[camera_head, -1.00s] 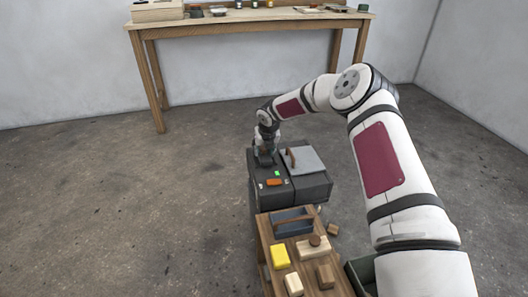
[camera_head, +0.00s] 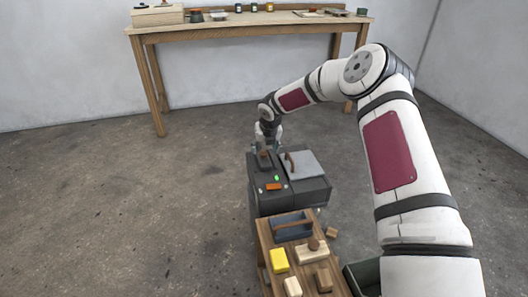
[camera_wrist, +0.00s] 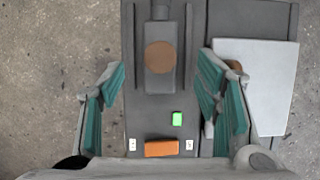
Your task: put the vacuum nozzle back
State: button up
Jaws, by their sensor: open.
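The vacuum nozzle (camera_wrist: 160,80) is a dark grey flat block with a round brown knob on top and a narrower neck at its far end. It lies on top of the dark grey vacuum unit (camera_wrist: 138,127), between two raised dark rails, in the wrist view. It also shows in the head view (camera_head: 264,160). My gripper (camera_head: 268,139) is just above it. In the wrist view my gripper (camera_wrist: 161,86) is open, with teal pads wide apart on either side of the nozzle and nothing held between them. The nozzle's underside is hidden.
A grey lid with a brown handle (camera_head: 306,166) covers the unit's right part. An orange bar (camera_head: 273,187) and a green light (camera_head: 277,178) are at its near side. A wooden stand (camera_head: 263,240) with a yellow block (camera_head: 279,261) and wooden pieces is nearer. Floor at left is clear.

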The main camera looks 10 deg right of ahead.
jog(key=p+v, duration=0.1)
jog(key=v, duration=0.5)
jog(key=shift+r, duration=0.15)
jog(key=s+d+r+m+g+h, duration=0.1)
jog(key=s+d+r+m+h, duration=0.1)
jog(key=s+r+m, duration=0.95)
jog(key=s+d+r+m+g+h, duration=0.2)
jog(key=s+r+m, duration=0.5)
jog(key=s+r, duration=0.85)
jog(key=s+a+f+m+y, duration=0.1)
jog(key=s+a+m+y, duration=0.1)
jog(key=s+m, duration=0.7)
jog(key=s+a+f+m+g+y, duration=0.1)
jog(key=s+m, duration=0.7)
jog(key=s, duration=1.5)
jog(key=shift+a+f+m+y, duration=0.2)
jog(key=shift+a+m+y, duration=0.2)
jog(key=shift+y, duration=0.1)
